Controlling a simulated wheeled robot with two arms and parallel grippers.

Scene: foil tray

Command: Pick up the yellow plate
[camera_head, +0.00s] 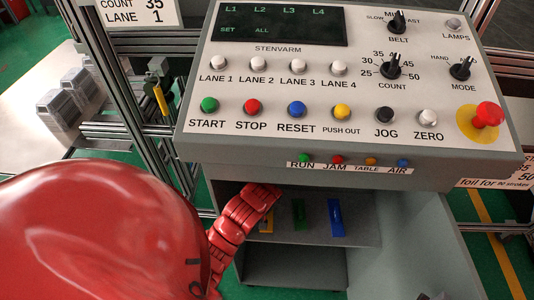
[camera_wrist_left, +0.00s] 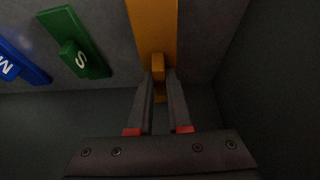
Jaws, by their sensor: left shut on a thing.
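The yellow plate (camera_wrist_left: 152,25) lies on a grey shelf, with a raised block-like grip near its lower end in the left wrist view. My left gripper (camera_wrist_left: 159,82) has its two dark fingers closed on that grip. In the head view my red left arm reaches under the console. It covers most of the yellow plate (camera_head: 267,224), and the fingers are hidden there. The plate looks level with its neighbours; I cannot tell whether it is off the shelf. My right gripper is not in view.
A green plate (camera_head: 299,214) marked S and a blue plate (camera_head: 336,217) marked M lie beside it on the shelf (camera_head: 358,232). The console (camera_head: 340,150) with buttons and knobs overhangs the shelf. Grey side walls bound the shelf.

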